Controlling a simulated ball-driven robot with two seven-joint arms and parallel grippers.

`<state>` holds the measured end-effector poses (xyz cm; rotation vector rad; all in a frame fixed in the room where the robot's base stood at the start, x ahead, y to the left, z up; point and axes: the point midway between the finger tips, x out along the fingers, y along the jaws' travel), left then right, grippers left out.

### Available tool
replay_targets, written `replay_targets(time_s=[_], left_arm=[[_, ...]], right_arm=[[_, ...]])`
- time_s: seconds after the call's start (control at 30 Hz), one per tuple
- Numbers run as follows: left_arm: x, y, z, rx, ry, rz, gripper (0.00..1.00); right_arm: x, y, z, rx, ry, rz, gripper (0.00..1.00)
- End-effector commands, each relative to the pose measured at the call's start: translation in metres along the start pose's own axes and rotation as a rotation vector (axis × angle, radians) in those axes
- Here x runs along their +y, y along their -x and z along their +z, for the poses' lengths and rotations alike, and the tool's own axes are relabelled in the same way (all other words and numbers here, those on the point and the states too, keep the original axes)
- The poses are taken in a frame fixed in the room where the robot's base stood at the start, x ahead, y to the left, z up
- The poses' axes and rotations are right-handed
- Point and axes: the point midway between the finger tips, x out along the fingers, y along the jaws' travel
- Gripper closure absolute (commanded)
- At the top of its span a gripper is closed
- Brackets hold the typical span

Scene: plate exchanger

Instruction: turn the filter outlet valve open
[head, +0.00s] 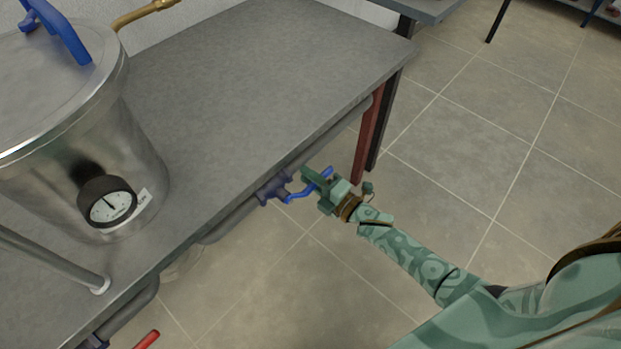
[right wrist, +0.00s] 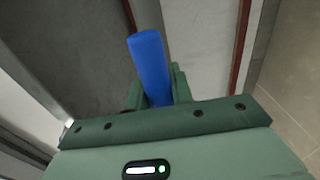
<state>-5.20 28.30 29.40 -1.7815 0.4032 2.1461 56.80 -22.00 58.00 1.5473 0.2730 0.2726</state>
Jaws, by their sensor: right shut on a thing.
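A valve with a blue lever handle (head: 300,193) sits on the grey pipe below the table's front edge. Its dark blue-grey body (head: 273,188) shows just left of the lever. My right gripper (head: 318,180) is shut on the blue lever near its outer end. In the right wrist view the blue lever (right wrist: 150,65) stands up from between the green fingers (right wrist: 158,92). The fingers hide part of the lever. No label on the valve is readable. My left gripper is not in view.
The grey table (head: 240,85) carries a steel vessel (head: 140,150) with a dial gauge (head: 110,203) at left. A red lever (head: 147,340) shows below the table at bottom left. A red-brown table leg (head: 368,140) stands behind my right gripper.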

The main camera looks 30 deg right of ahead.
Motion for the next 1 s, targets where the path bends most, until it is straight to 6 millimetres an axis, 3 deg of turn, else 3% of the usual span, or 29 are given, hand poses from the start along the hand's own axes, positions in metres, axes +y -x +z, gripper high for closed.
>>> replay_targets(time_s=[0.43, 0.47, 0.53, 1.0], left_arm=[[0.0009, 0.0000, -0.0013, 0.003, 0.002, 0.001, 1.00], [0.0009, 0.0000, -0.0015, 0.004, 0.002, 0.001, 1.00], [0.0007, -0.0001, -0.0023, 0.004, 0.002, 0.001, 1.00], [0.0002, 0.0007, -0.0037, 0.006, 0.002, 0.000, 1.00]], right_arm=[[0.0005, 0.0005, 0.0003, 0.000, 0.014, -0.001, 1.00], [0.0005, 0.0005, 0.0003, 0.000, 0.014, -0.001, 0.75], [0.0005, 0.0004, 0.0003, 0.000, 0.013, -0.001, 0.55], [0.0010, 0.0027, -0.0002, 0.000, 0.009, 0.000, 0.55]])
